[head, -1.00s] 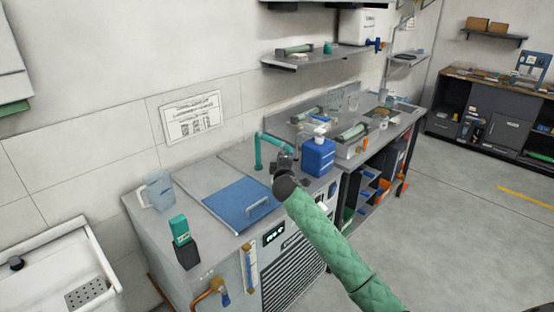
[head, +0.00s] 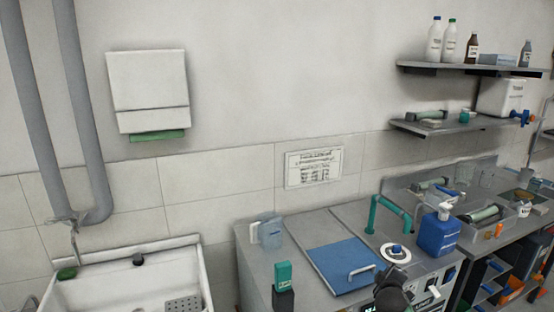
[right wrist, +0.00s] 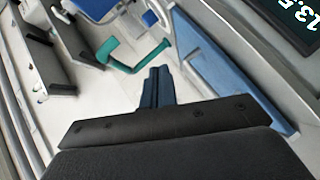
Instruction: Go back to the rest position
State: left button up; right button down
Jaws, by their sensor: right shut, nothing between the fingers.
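My right gripper (head: 392,288) is at the bottom edge of the head view, in front of the metal unit with the blue lid (head: 343,265). In the right wrist view its dark fingers (right wrist: 157,86) are together with nothing between them. The blue lid (right wrist: 225,68) is to their right there, and a teal bent pipe (right wrist: 132,55) is just beyond them. I see no contact with either. My left gripper is in neither view.
On the unit stand a clear jug (head: 270,232), a green-and-black device (head: 283,285), a white ring fitting (head: 396,253) and a blue pump bottle (head: 438,232). A white sink (head: 135,285) is at left. Shelves (head: 470,69) hang at upper right.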

jog(key=s+a+f+m+g+y, duration=0.1)
jog(key=s+a+f, duration=0.1)
jog(key=s+f, duration=0.3)
jog(key=s+a+f+m+g, duration=0.1)
jog(key=s+a+f+g, duration=0.15)
jog(key=s, duration=0.35)
jog(key=s+a+f+m+g+y, duration=0.15)
jog(key=s+a, duration=0.25)
jog(key=s, duration=0.7)
jog(key=s+a+f+m+g+y, duration=0.1)
jog(key=s+a+f+m+g, duration=0.15)
jog(key=s, duration=0.95)
jog(key=s+a+f+m+g+y, duration=0.1)
jog(key=s+a+f+g+y, duration=0.3)
jog(key=s, duration=0.7)
notch_tip(320, 180, down, 21)
jog(key=w+a+h, duration=0.2)
jog(key=s+f, duration=0.4)
jog(key=f, duration=0.7)
jog(key=s+a+f, duration=0.1)
jog(key=s+f, duration=0.3)
jog(key=f, duration=0.7)
jog(key=shift+f, duration=0.3)
